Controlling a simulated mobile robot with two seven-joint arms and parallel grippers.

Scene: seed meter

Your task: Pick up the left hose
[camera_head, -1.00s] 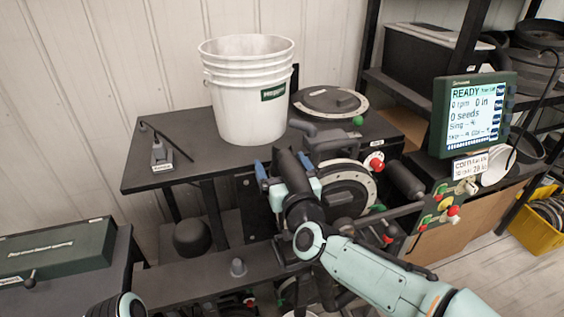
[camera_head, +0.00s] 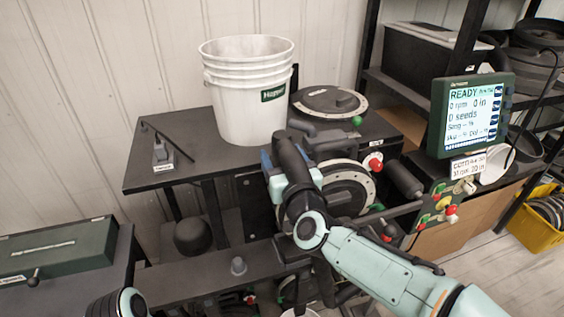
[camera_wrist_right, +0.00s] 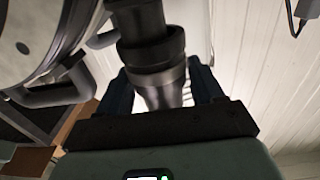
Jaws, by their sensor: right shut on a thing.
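In the right wrist view, a dark hose end with a wider collar (camera_wrist_right: 152,52) and a greyer lower part (camera_wrist_right: 165,92) stands between the two dark blue fingers of my right gripper (camera_wrist_right: 162,84). The fingers are shut on it. In the head view, my right gripper (camera_head: 268,164) is in front of the machine, just below the white bucket (camera_head: 248,110). My own dark wrist hides most of it and the hose there. Part of my left arm shows at the bottom left; its gripper is out of frame.
The round meter housing (camera_head: 348,190) and a grey curved handle (camera_head: 325,137) are close to my right gripper. A lidded round unit (camera_head: 318,101) is behind. A screen (camera_head: 470,112) stands at the right. A green case (camera_head: 55,252) lies at the left.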

